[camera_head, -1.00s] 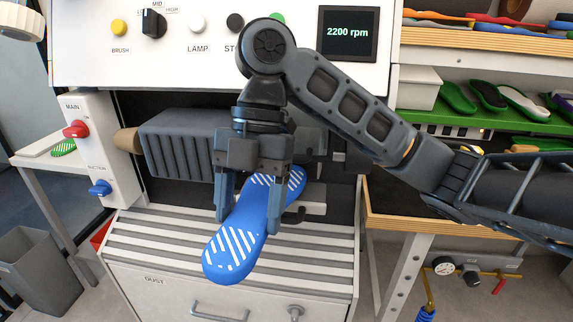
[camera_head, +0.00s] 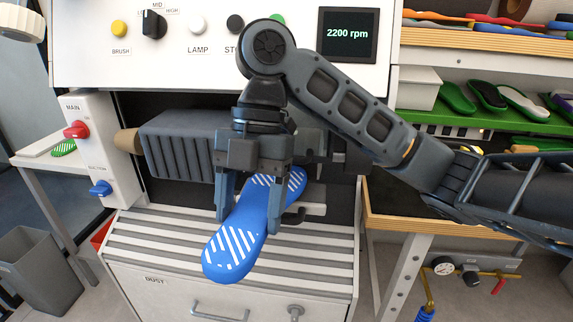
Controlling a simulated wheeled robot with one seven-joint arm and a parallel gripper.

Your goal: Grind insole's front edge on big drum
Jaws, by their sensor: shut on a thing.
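A blue insole (camera_head: 236,241) with white diagonal stripes lies between the fingers of my gripper (camera_head: 248,217). My gripper is shut on the insole near its middle. One end of the insole points toward the camera, over the slatted grille; the other end reaches back to the right, by a small rest. A big dark grey ribbed drum (camera_head: 178,145) sits behind and to the left of the gripper. My gripper and wrist hide part of the machine behind, so I cannot tell whether the insole's far end touches anything.
The screen (camera_head: 347,33) reads 2200 rpm. A side panel with a red switch (camera_head: 76,129) and a blue switch stands at the left. Shelves of insoles (camera_head: 500,100) stand at the right. A slatted grille (camera_head: 150,245) lies below the drum.

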